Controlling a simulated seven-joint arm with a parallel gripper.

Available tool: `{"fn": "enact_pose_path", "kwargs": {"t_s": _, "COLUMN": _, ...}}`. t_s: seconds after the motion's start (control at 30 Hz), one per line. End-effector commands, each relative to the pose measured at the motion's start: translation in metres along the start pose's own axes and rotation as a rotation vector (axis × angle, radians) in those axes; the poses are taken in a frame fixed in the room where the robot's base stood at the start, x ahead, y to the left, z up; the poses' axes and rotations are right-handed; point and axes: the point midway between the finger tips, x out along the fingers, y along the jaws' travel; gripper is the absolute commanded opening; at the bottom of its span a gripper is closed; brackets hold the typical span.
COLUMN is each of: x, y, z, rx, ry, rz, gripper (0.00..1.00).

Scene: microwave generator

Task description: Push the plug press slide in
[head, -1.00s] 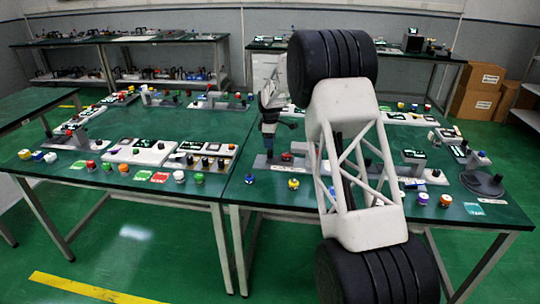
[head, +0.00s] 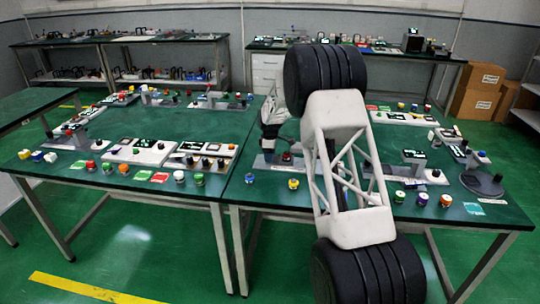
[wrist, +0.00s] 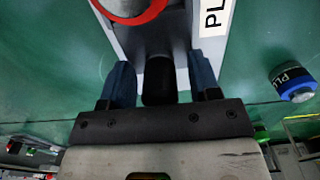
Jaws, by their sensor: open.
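In the wrist view, my gripper (wrist: 160,72) is open, with one blue finger on each side of a black knob or handle (wrist: 158,80). I cannot tell whether the fingers touch it. The handle lies in line with a grey slide base (wrist: 181,35). A grey round part with a red ring (wrist: 150,12) sits on the base at the top. In the head view, a grey base (head: 264,166) shows beside my arm, which hides much of that area.
In the head view, a blue cap (head: 250,178) and a yellow cap (head: 293,184) stand near the front edge. A control panel (head: 140,152) is left; a grey round stand (head: 482,183) is right.

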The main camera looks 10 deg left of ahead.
Motion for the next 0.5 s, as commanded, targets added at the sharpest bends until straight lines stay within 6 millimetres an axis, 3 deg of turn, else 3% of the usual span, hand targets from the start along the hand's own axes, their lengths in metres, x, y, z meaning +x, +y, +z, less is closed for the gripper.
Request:
{"fn": "enact_pose_path", "kwargs": {"t_s": 0.13, "x": -0.0002, "y": -0.0001, "z": 0.0000, "rx": 0.000, "ry": 0.000, "rz": 0.000, "gripper": 0.54}}
{"fn": "enact_pose_path", "kwargs": {"t_s": 0.5, "x": -0.0002, "y": -0.0002, "z": 0.0000, "rx": 0.000, "ry": 0.000, "rz": 0.000, "gripper": 0.00}}
